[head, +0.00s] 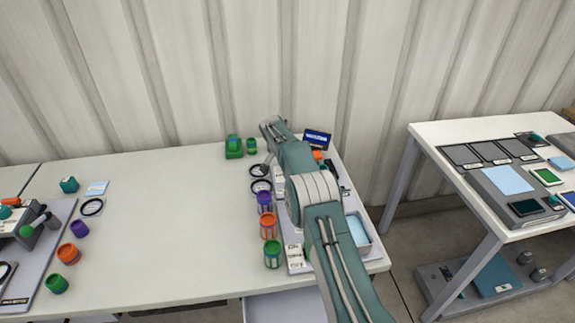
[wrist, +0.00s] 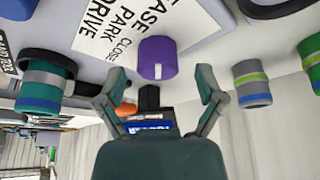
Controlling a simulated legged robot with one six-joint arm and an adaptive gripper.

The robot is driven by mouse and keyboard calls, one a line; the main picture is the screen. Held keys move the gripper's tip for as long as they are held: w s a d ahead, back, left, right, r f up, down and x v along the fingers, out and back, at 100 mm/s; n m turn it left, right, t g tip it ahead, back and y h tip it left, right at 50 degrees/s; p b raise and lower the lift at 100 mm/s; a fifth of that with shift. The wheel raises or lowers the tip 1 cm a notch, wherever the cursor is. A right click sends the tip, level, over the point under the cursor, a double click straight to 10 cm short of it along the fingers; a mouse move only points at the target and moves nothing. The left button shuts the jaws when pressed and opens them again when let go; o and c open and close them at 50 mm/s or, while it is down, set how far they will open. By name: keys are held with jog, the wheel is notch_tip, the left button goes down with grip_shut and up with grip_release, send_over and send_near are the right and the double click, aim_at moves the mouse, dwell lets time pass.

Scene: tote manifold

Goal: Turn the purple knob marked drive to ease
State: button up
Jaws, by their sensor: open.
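The purple knob (wrist: 157,57) shows in the wrist view with a white mark on its lower edge as pictured. Beside it is a white label plate (wrist: 125,32) with the words EASE, PARK, CLOSE and DRIVE, tilted in the picture. I cannot tell which word the mark points to. My gripper (wrist: 162,88) is open, with one finger to each side below the knob in the picture. No contact with the knob shows. In the head view my arm crosses the right end of the table and hides the knob; the fingertips do not show clearly there.
Green canisters (head: 233,147) stand at the back of the white table (head: 160,220). Purple (head: 265,202), orange (head: 269,226) and green (head: 272,254) containers stand left of my arm. A small blue screen (head: 317,139) stands behind. The table's middle is mostly clear. Another table (head: 440,135) is right.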

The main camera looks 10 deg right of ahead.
jog(key=v, duration=1)
jog(key=shift+a+r, duration=0.15)
jog(key=shift+a, duration=0.15)
jog(key=shift+s, duration=0.1)
jog(key=s+d+r+n+t+y, duration=0.1)
jog(key=s+d+r+n, duration=0.1)
jog(key=s+r, duration=0.85)
jog(key=s+d+r+n+y, duration=0.1)
jog(key=s+r+n, duration=0.2)
jog(key=s+r, duration=0.8)
jog(key=s+f+n, duration=0.2)
jog(key=s, duration=1.2)
jog(key=s+f+n+t+y, duration=0.1)
jog(key=s+f+n, duration=0.1)
jog(key=s, duration=1.2)
jog(key=shift+s+d+f+t, duration=0.25)
jog(key=shift+d+f+t, duration=0.1)
jog(key=shift+f, duration=0.45)
